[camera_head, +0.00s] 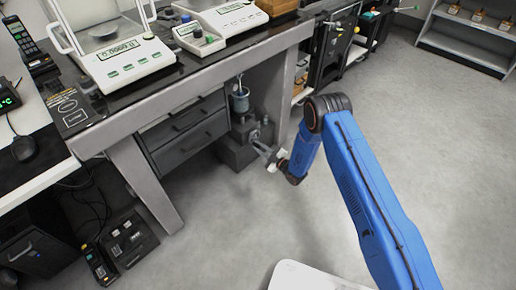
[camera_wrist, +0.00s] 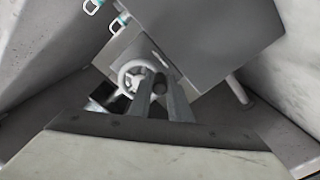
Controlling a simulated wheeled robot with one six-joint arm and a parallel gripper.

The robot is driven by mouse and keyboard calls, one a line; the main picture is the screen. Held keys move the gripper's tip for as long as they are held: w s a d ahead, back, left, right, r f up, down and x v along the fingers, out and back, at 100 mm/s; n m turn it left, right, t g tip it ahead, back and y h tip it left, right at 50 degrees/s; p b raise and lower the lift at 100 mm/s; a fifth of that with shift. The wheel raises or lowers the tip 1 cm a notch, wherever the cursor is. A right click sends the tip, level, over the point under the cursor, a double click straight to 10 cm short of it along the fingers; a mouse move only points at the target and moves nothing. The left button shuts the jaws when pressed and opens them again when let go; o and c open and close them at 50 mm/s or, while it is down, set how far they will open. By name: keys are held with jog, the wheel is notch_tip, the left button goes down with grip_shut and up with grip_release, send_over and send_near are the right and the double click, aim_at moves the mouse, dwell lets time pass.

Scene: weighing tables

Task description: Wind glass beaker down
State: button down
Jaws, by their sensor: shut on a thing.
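A glass beaker (camera_head: 240,101) with bluish contents stands upright below the table, on top of a dark grey stand (camera_head: 238,150). A thin wire or hook hangs down into it from above. The stand's pale handwheel (camera_wrist: 124,72) shows as a ring in the wrist view. My gripper (camera_head: 262,146) reaches the stand's front from the right. In the wrist view my gripper (camera_wrist: 160,78) is shut on the wheel's small dark handle (camera_wrist: 160,86), one finger on either side of it. The fingers hide part of the wheel. The beaker is not clearly visible in the wrist view.
The weighing table (camera_head: 102,138) spans above the stand, with balances (camera_head: 128,64) on it. Drawers (camera_head: 183,128) and a table leg (camera_head: 146,183) stand left of the stand. Devices (camera_head: 126,238) lie on the floor at lower left. Floor (camera_head: 440,150) to the right is clear.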

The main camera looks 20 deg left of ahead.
jog(key=shift+w+d+r+n, duration=0.3)
jog(key=shift+w+n, duration=0.4)
jog(key=shift+n, duration=2.05)
jog(key=shift+w+d+r+n, duration=0.15)
jog(key=shift+w+d+n, duration=0.4)
jog(key=shift+n, duration=2.25)
jog(key=shift+w+d+r+n, duration=0.2)
jog(key=shift+w+n, duration=0.65)
jog(key=shift+n, duration=1.9)
jog(key=shift+a+r, duration=0.1)
jog(key=c, duration=1.6)
grip_release()
jog(key=shift+c, duration=0.2)
jog(key=v, duration=1.7)
jog(key=shift+d, duration=0.2)
